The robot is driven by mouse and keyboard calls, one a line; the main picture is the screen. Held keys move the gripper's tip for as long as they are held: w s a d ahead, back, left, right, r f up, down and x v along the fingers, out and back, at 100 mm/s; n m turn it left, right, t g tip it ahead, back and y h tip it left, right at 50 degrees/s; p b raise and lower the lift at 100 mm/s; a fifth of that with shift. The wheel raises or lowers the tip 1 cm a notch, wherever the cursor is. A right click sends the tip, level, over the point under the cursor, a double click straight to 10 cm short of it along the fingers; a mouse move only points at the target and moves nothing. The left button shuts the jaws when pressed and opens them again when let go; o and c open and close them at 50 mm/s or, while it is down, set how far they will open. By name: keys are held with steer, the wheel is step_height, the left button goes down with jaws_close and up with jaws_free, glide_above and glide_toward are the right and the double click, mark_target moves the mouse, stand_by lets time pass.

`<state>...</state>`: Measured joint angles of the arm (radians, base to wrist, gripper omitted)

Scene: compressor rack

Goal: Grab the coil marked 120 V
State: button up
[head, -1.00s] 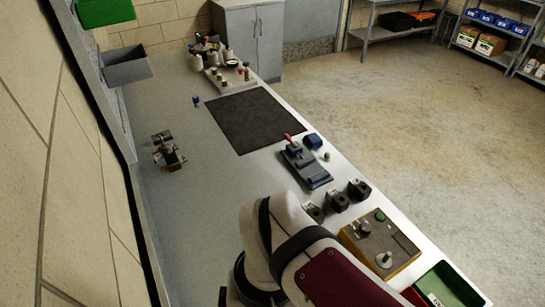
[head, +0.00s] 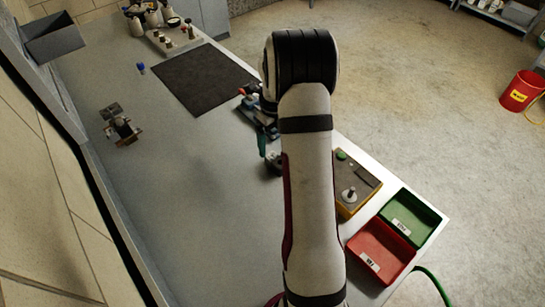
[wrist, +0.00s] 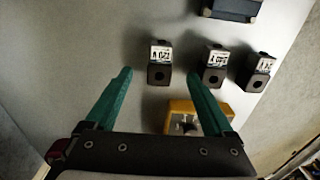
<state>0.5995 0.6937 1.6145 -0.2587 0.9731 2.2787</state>
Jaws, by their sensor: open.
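Three dark block-shaped coils with white labels stand in a row in the wrist view: left coil (wrist: 160,72), middle coil (wrist: 215,74) and right coil (wrist: 257,78). The labels appear upside down. The left one seems to read 120 V; I cannot read the other two surely. My gripper (wrist: 158,74) is open and empty, its green fingers pointing toward the row. The left coil shows between the fingertips in the picture, with no visible contact. In the head view a green finger (head: 262,144) shows beside my arm, above one dark coil (head: 274,164); my arm hides the others.
A yellow control box (head: 352,186) stands close to the coils, with red (head: 364,271) and green (head: 436,215) bins beyond it. A clamp-like fixture (head: 258,118) is on the other side. A dark mat (head: 203,77) lies farther off. The bench's left part is mostly clear.

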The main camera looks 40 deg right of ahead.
steer(key=f, duration=0.4)
steer(key=s+f, duration=0.1)
steer(key=f, duration=0.2)
steer(key=shift+f, duration=0.1)
jaws_close()
